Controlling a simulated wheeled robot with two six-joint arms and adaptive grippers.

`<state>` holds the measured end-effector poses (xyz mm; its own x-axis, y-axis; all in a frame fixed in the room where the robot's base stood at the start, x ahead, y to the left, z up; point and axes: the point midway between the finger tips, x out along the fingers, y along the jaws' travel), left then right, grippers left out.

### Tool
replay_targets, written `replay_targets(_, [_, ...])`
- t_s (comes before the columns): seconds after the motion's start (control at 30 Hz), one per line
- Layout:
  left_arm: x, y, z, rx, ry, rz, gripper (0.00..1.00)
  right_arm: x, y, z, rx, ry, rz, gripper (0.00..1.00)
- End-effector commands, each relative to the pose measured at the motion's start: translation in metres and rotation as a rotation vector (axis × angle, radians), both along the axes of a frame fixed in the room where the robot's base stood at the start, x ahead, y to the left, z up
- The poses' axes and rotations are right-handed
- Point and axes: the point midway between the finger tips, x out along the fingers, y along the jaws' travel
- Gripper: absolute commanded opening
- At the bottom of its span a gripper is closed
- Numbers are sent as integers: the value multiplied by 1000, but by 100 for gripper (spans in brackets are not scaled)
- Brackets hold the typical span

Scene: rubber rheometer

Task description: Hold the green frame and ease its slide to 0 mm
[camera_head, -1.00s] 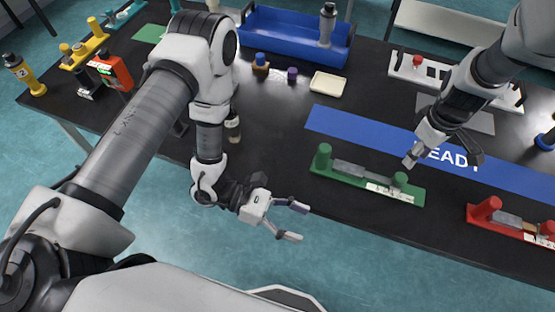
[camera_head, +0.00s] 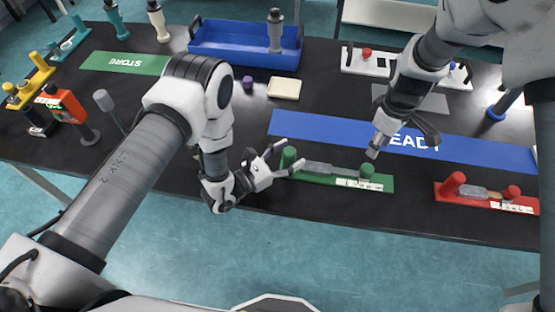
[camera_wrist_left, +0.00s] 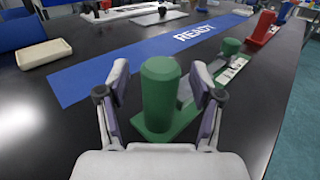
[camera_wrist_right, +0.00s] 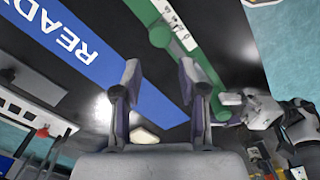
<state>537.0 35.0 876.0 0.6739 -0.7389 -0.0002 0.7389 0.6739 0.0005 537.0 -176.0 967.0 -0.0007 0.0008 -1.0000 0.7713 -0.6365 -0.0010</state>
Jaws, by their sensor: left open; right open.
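The green frame (camera_head: 330,177) lies on the black table near its front edge, with a green post at each end and a grey slide (camera_head: 330,168) between them. Its label is too small to read. My left gripper (camera_head: 278,158) is open at the frame's left post (camera_head: 288,157). In the left wrist view that post (camera_wrist_left: 160,95) stands between the spread fingers, with no clear contact. My right gripper (camera_head: 376,149) is above the frame's right end. In the right wrist view its fingers (camera_wrist_right: 160,80) are apart and empty, and the frame (camera_wrist_right: 185,40) lies beyond them.
A red frame (camera_head: 485,196) lies to the right. A blue mat marked READY (camera_head: 320,127) runs behind the green frame. A blue tray (camera_head: 240,50), a cream dish (camera_head: 284,88) and a white rack (camera_head: 375,63) stand further back.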

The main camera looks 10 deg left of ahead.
Motion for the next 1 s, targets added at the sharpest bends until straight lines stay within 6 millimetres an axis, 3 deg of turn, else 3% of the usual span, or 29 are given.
replay_targets(0.2, [0,-1,0,1,1,0,66,0,0,0,0,0,0,42])
replay_targets(0.4, [0,-1,0,1,1,0,0,0,0,0,0,0,0,42])
replay_targets(0.47, [0,-1,0,1,1,0,0,0,0,0,0,0,0,42])
replay_targets(0.53, [0,-1,0,1,1,0,0,0,0,0,0,0,0,61])
replay_targets(0.77, [0,0,0,1,1,0,0,0,0,0,0,1,-25,61])
replay_targets(0.87, [0,0,0,1,1,0,0,-4,0,0,0,18,-137,61])
replay_targets(1.0, [0,0,0,1,1,0,0,-9,5,6,-4,81,-467,61])
